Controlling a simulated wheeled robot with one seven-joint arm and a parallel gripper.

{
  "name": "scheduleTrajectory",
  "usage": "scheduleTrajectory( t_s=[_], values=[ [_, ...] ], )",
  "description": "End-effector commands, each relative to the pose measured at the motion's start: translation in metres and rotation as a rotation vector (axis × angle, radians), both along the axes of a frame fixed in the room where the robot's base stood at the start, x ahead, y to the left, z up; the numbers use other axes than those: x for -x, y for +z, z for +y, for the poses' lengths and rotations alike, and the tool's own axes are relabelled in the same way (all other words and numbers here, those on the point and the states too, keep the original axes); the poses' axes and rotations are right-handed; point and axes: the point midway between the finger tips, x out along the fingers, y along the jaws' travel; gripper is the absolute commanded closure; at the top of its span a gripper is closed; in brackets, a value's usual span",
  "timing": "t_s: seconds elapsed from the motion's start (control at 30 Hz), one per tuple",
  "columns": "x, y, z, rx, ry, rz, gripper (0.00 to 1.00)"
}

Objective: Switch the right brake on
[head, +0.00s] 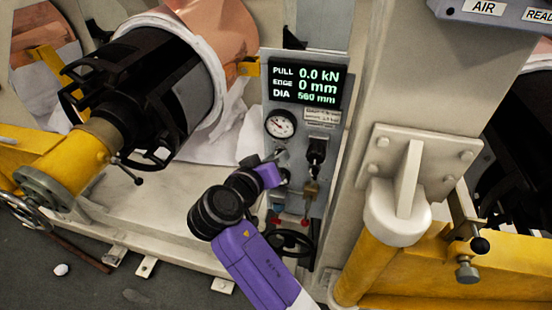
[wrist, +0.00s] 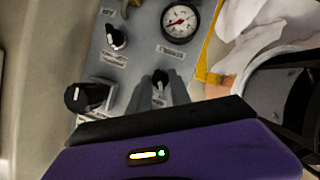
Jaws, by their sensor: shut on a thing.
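The control panel (head: 270,90) stands in the middle of the head view, with a lit display (head: 304,84) reading PULL 0.0 kN, EDGE 0 mm and DIA 560 mm. My gripper (head: 282,174) reaches its left side below the round gauge (head: 281,123). In the wrist view my gripper (wrist: 161,90) has its grey fingers shut around a small switch (wrist: 159,82) on the panel. The fingers hide much of this switch, and its position cannot be told. A black knob (wrist: 116,38) and a larger black knob (wrist: 84,97) sit beside it. Their labels are too small to read.
A black and yellow roll shaft (head: 95,135) with copper foil (head: 215,30) stands left of the panel. A grey post (head: 405,70) and a yellow frame arm (head: 480,270) stand close on the right. A dark handwheel (head: 291,243) is below the panel.

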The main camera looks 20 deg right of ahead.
Motion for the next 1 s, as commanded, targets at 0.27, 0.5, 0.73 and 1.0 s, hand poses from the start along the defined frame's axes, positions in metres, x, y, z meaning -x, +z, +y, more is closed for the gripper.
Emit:
scheduleTrajectory(
  t_s=[0.27,0.5,0.73,1.0],
  values=[
    [0.0,0.0,0.0,0.0,0.0,0.001,1.0],
    [0.0,0.0,0.0,-0.001,0.0,0.001,0.7],
    [0.005,0.002,0.007,-0.001,0.002,0.0,0.7],
    [0.032,0.015,0.037,-0.001,0.003,-0.001,0.7]
  ],
)
